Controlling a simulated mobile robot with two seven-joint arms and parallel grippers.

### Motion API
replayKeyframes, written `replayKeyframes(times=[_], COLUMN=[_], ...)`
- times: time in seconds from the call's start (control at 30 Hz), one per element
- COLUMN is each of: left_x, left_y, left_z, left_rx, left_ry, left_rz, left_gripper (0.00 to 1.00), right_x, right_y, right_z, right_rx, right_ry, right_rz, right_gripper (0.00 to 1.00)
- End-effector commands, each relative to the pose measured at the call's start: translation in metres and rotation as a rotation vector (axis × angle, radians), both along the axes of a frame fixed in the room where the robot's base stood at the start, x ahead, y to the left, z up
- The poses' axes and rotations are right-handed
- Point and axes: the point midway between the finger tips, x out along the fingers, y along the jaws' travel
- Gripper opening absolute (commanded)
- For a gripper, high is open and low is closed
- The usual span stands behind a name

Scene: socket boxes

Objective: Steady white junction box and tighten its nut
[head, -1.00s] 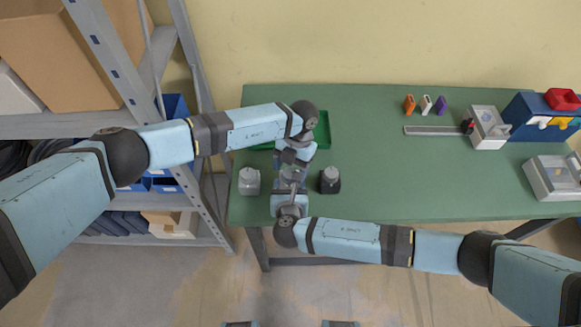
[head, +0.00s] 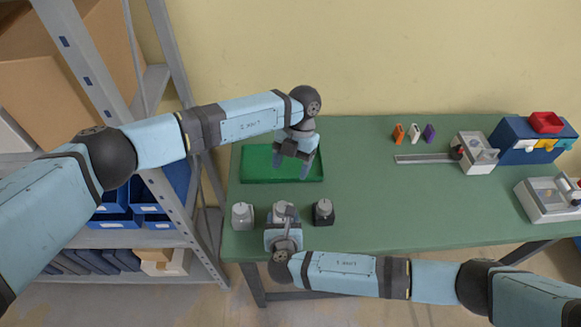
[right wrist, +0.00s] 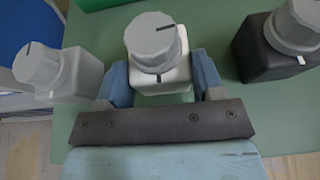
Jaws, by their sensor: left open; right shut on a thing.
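The white junction box (right wrist: 163,80) stands upright on the table in the right wrist view, with a grey round nut (right wrist: 152,40) on top. A dark line marks the nut's top. My right gripper (right wrist: 160,75) is shut on the box, one blue finger on each side. In the head view the box's nut (head: 284,208) shows just beyond my right gripper (head: 284,222), which hides most of the body. My left gripper (head: 292,168) is open and empty, fingers pointing down over the green tray, beyond the box and apart from it.
A grey box (head: 242,217) stands left of the white box and a black box (head: 323,213) right, both close. The green tray (head: 254,165) lies behind. Orange, white and purple pieces (head: 414,133) and fixtures (head: 476,153) stand farther right. The table's middle (head: 370,190) is clear.

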Motion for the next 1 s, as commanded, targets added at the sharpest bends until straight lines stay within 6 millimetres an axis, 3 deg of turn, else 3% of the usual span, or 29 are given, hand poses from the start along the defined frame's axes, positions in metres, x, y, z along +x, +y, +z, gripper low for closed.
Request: replayKeyframes(times=[0.27, 0.47, 0.7, 1.0], left_x=[-0.002, -0.010, -0.029, -0.041], left_y=[0.011, 0.038, 0.067, 0.077], left_z=[-0.007, -0.018, -0.011, -0.005], left_rx=[-0.089, -0.367, -0.639, -0.737], left_ry=[-0.008, -0.083, -0.260, -0.382], left_rz=[-0.095, -0.430, -0.871, -1.110], left_gripper=[0.67, 0.67, 0.67, 0.67], right_x=[0.000, 0.000, 0.000, 0.000], right_y=[0.000, 0.000, 0.000, 0.000], right_z=[0.000, 0.000, 0.000, 0.000], right_rx=[0.000, 0.000, 0.000, 0.000], right_ry=[0.000, 0.000, 0.000, 0.000], right_rz=[0.000, 0.000, 0.000, 0.000], right_gripper=[0.33, 0.33, 0.33, 0.33])
